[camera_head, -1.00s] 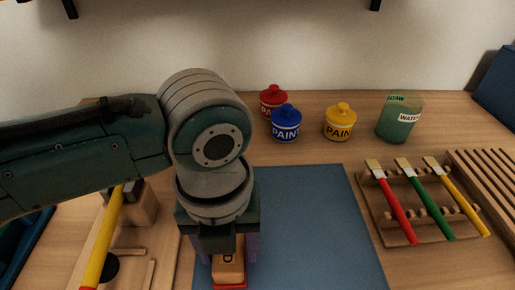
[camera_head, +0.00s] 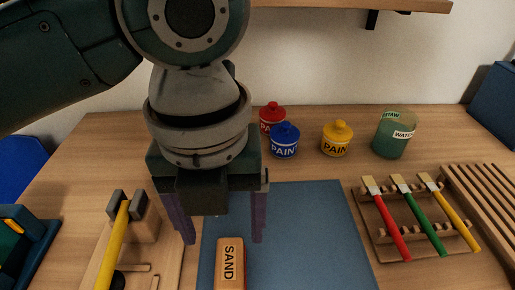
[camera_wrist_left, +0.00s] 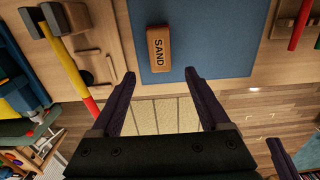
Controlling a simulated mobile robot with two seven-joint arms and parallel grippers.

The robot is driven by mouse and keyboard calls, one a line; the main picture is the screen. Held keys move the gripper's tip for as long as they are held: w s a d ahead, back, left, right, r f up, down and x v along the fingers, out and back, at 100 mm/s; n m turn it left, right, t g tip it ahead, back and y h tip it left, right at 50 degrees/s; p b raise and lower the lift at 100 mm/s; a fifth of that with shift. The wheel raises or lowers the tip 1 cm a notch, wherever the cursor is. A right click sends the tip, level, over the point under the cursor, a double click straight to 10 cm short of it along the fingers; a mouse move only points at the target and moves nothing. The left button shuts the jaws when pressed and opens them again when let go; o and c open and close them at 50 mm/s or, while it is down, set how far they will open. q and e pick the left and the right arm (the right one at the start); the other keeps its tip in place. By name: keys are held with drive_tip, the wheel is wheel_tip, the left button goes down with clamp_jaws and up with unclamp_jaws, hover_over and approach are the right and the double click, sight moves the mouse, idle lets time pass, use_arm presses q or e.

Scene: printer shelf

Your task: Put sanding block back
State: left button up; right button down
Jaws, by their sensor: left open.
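The sanding block (camera_head: 230,264) is an orange-brown block marked SAND. It lies on the blue mat (camera_head: 310,230), near the mat's left edge. In the left wrist view the block (camera_wrist_left: 159,48) lies on the mat (camera_wrist_left: 215,35), beyond the fingertips and clear of them. My left gripper (camera_head: 220,240) is open and empty, its purple fingers pointing down above the mat around the block's far end. It also shows in the left wrist view (camera_wrist_left: 160,74) with its fingers spread wide.
A wooden holder (camera_head: 150,228) with a yellow-handled hammer (camera_head: 112,250) stands left of the mat. Paint pots, red (camera_head: 271,116), blue (camera_head: 285,140) and yellow (camera_head: 337,138), and a water jar (camera_head: 394,135) stand behind. A brush rack (camera_head: 415,225) is at the right.

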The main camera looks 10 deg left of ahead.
use_arm(q)
drive_tip(key=s+d+n+t+h, duration=0.25)
drive_tip(key=s+n, duration=0.25)
drive_tip(key=n, duration=0.9)
drive_tip(key=s+a+n+t+y, duration=0.1)
drive_tip(key=s+a+n, duration=0.5)
drive_tip(key=a+n, duration=0.6)
drive_tip(key=n+y, duration=0.1)
drive_tip(key=n, duration=0.4)
drive_tip(key=shift+s+f, duration=0.35)
drive_tip(key=shift+f, duration=0.05)
